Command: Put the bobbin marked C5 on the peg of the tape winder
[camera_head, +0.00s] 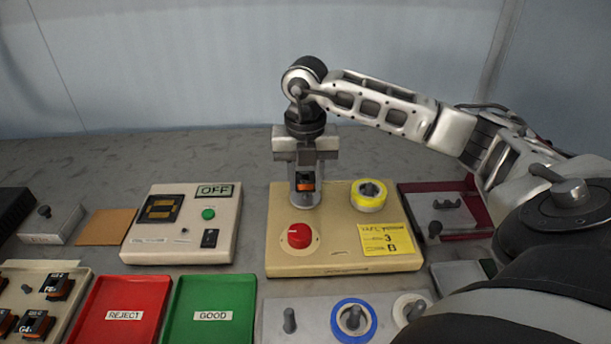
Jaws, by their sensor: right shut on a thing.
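The tape winder (285,262) is a beige box with a red knob (299,236), a roll of yellow tape (369,195) and a yellow note. My right gripper (305,180) points down over its back left part. A grey cylindrical part shows around and below the bobbin. The gripper and bobbin hide the winder's peg, so I cannot tell whether the bobbin is on it. My left gripper is out of view.
A beige tray (80,283) at front left holds several marked bobbins. Red REJECT (124,312) and green GOOD (211,310) trays lie beside it. A box reading OFF (184,224) stands left of the winder. A grey plate with pegs and a blue roll (354,320) lies in front.

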